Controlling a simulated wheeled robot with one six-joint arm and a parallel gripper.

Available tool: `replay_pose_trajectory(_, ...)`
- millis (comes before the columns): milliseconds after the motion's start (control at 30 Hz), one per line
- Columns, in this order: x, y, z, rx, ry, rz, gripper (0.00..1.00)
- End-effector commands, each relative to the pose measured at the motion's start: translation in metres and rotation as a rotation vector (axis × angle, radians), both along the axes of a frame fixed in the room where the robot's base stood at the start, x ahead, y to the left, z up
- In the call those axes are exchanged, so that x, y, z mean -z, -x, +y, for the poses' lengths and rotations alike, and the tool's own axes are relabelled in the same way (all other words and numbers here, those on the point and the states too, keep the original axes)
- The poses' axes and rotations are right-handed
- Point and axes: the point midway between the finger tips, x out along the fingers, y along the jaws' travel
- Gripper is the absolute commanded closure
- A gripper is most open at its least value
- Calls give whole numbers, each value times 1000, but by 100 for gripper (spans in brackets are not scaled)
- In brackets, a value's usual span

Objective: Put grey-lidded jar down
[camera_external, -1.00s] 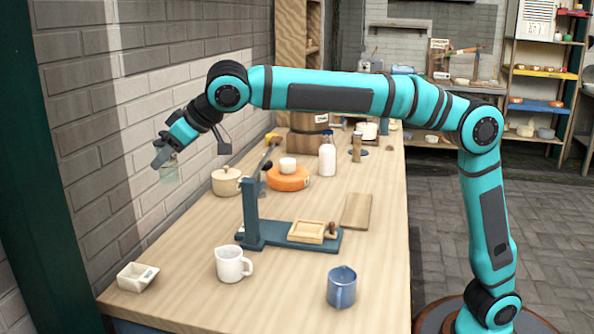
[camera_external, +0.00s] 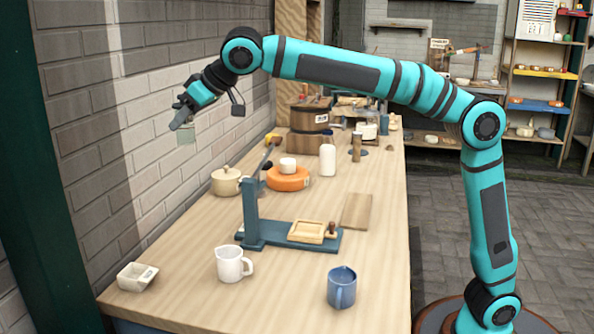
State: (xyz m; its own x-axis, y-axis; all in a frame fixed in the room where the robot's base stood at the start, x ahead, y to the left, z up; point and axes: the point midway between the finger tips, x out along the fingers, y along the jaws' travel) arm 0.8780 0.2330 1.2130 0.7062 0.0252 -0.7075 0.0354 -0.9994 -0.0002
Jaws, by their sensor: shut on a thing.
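My gripper (camera_external: 183,117) is at the upper left, near the brick wall and well above the far left side of the table. It is shut on a small pale greenish jar (camera_external: 187,134), which hangs below the fingers in the air. The jar's top is hidden by the fingers, so I cannot see its lid. The wooden table (camera_external: 190,270) lies below, and the jar touches nothing on it.
A cream lidded pot (camera_external: 226,182) and an orange round block (camera_external: 288,180) stand below. A blue-grey stand (camera_external: 251,215), white jug (camera_external: 231,264), blue mug (camera_external: 342,287) and white dish (camera_external: 137,276) are nearer. The table's left strip and front middle have bare room.

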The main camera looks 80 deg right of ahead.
Motion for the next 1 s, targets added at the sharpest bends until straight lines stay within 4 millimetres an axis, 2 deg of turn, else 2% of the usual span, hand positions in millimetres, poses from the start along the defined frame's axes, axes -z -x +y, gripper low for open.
replay_pose_trajectory(267,-9,15,-76,80,-1,-1,100)
replay_pose_trajectory(467,-15,38,-153,166,-1,-2,100)
replay_pose_trajectory(700,-21,82,-248,282,-1,-2,100)
replay_pose_trajectory(1000,-21,152,-350,426,-1,-2,100)
